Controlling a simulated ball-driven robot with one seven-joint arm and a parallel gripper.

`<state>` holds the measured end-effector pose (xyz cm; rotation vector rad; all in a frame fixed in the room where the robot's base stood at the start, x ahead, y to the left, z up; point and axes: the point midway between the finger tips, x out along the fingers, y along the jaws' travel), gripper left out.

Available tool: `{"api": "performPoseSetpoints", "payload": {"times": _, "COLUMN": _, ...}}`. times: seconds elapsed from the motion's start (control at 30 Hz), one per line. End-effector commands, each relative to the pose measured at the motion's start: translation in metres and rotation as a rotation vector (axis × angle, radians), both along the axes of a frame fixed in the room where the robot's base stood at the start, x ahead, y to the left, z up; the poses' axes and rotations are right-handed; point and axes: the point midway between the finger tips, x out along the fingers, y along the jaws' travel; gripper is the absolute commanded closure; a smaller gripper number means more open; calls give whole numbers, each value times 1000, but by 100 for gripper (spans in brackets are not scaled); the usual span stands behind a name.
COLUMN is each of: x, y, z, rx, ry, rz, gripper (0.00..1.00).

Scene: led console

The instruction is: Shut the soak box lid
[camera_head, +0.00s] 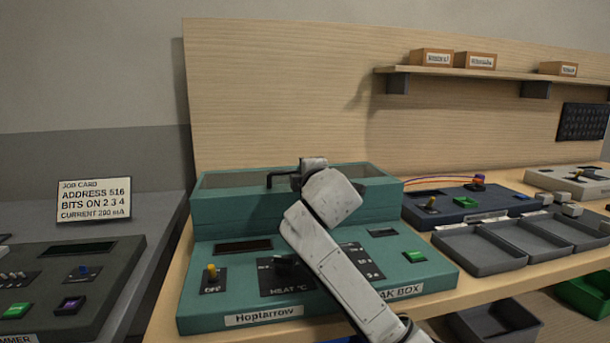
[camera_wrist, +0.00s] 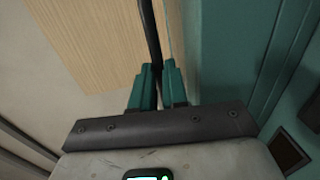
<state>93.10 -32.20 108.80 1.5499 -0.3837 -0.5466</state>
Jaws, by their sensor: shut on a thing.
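The soak box (camera_head: 222,318) is a teal console with a raised rear housing, a yellow-tipped switch, a dark HEAT dial and a green button. Its lid (camera_head: 232,181) tops the rear housing and carries a black bar handle (camera_head: 280,177). The lid looks low and near level, but I cannot tell whether it is fully down. My gripper (camera_head: 299,180) is at the handle, and my arm hides part of the lid and front panel. In the wrist view, the teal fingers (camera_wrist: 157,85) are closed around the black handle bar (camera_wrist: 151,35).
A dark blue console (camera_head: 470,203) with wires and grey trays (camera_head: 480,251) stand to the right. A dark console (camera_head: 65,290) and a job card (camera_head: 94,200) are at left. A wooden back panel (camera_head: 280,90) with a shelf (camera_head: 500,75) rises behind.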

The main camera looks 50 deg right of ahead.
Motion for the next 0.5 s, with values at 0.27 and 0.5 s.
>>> {"api": "performPoseSetpoints", "payload": {"times": 0.27, "x": 1, "y": 1, "z": -13, "rx": 15, "ry": 24, "rz": -2, "gripper": 76}}
{"api": "performPoseSetpoints", "payload": {"times": 0.5, "x": -6, "y": 6, "z": -11, "rx": 15, "ry": 22, "rz": 0, "gripper": 76}}
